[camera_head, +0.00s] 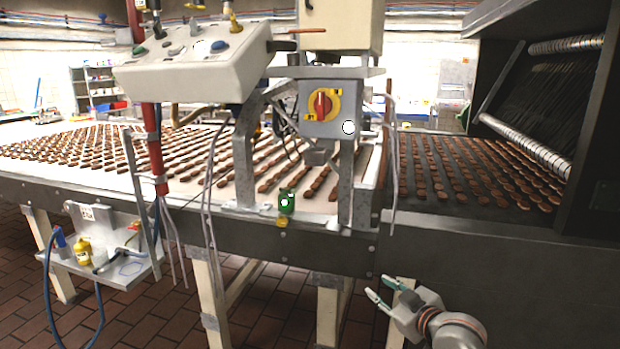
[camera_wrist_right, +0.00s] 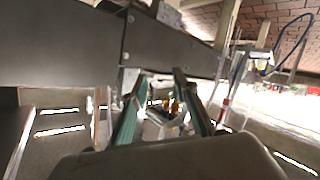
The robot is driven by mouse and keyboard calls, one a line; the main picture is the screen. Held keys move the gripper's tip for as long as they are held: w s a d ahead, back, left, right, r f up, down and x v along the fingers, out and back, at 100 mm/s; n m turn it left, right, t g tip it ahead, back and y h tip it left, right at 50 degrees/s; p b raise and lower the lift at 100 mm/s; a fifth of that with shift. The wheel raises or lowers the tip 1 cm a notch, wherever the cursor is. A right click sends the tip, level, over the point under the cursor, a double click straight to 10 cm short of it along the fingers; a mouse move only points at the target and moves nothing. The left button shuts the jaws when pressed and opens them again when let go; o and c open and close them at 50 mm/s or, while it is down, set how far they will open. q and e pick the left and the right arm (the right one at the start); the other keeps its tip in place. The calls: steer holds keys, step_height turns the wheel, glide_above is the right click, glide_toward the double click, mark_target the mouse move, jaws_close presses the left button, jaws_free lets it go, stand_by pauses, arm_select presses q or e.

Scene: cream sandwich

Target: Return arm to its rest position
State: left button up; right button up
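My right gripper (camera_head: 380,289) is at the lower right of the head view, on a grey arm. It is in front of the conveyor's dark side and close to a pale table leg. Its two teal-lined fingers are spread apart with nothing between them. The same gripper shows in the right wrist view (camera_wrist_right: 160,78), its fingers apart and empty. Beyond the fingertips there are small blurred items and a dark beam. My left gripper and left arm do not show in either view.
A long conveyor (camera_head: 300,249) carries many rows of brown biscuits. A control box with a red switch (camera_head: 323,103) stands above it. A small side shelf (camera_head: 112,268) with a yellow bottle (camera_head: 84,248) hangs at left. A dark machine housing (camera_head: 590,190) fills the right.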

steer(key=s+f+m+g+h, duration=0.1)
steer(key=s+f+m, duration=0.1)
steer(key=s+f, duration=1.65)
steer(key=s, duration=0.4)
steer(key=s+d+f+m+g+h, duration=0.1)
steer(key=s+f, duration=0.3)
steer(key=s, duration=0.3)
steer(key=s+d+f+m+g, duration=0.1)
steer(key=s+f, duration=0.2)
steer(key=s, duration=0.4)
steer(key=shift+s+f, duration=0.15)
steer(key=shift+f, duration=0.2)
